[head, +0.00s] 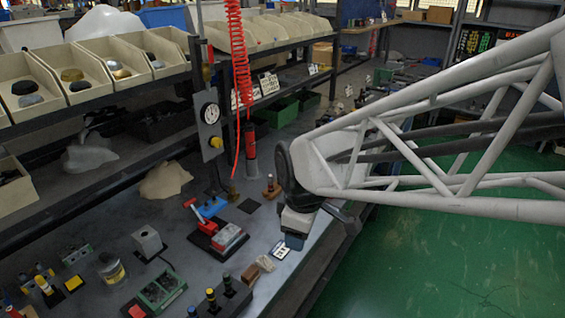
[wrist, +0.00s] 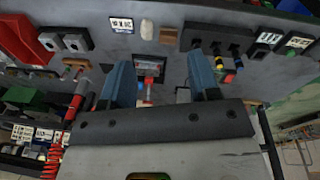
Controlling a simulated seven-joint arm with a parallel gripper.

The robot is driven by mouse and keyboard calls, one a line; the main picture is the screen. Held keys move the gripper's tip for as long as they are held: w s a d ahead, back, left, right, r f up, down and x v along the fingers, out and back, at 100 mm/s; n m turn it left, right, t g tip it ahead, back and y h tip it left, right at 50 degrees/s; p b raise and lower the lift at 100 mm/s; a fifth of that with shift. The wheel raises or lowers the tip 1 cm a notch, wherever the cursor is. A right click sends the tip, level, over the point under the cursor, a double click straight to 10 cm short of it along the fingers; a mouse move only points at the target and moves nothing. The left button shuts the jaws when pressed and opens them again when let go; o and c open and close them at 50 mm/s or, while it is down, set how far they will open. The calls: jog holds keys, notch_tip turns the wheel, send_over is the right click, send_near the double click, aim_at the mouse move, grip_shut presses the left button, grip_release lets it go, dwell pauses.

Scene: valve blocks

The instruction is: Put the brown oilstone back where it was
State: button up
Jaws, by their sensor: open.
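The brown oilstone appears to be the small brown block (head: 250,274) on the grey bench near its front edge, between a pale tan block (head: 266,263) and a black holder. The brown block (wrist: 168,35) also shows at the top of the wrist view, beyond my fingertips. My gripper (head: 293,240) is above the bench, up and to the right of the block and apart from it. In the wrist view my gripper's (wrist: 158,58) two blue fingers are spread wide, with nothing held between them. A dark square with a red item (wrist: 149,70) shows between them, below.
A white marked card (head: 280,250) lies beside the tan block. The black holder (head: 229,294) carries upright coloured handles. A red clamp with a grey block (head: 229,238) stands farther left. A red coiled hose (head: 238,70) hangs behind. Bins (head: 110,60) line the shelf.

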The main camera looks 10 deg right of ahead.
jog(key=s+d+r+m, duration=0.2)
jog(key=s+m, duration=0.3)
jog(key=m, duration=0.1)
jog(key=s+d+r+m+t, duration=0.1)
jog(key=s+d+r+m, duration=0.2)
jog(key=s+m, duration=0.2)
jog(key=shift+s+d+m, duration=0.35)
jog(key=shift+s+m, duration=0.05)
jog(key=shift+r, duration=0.15)
dwell(0.7)
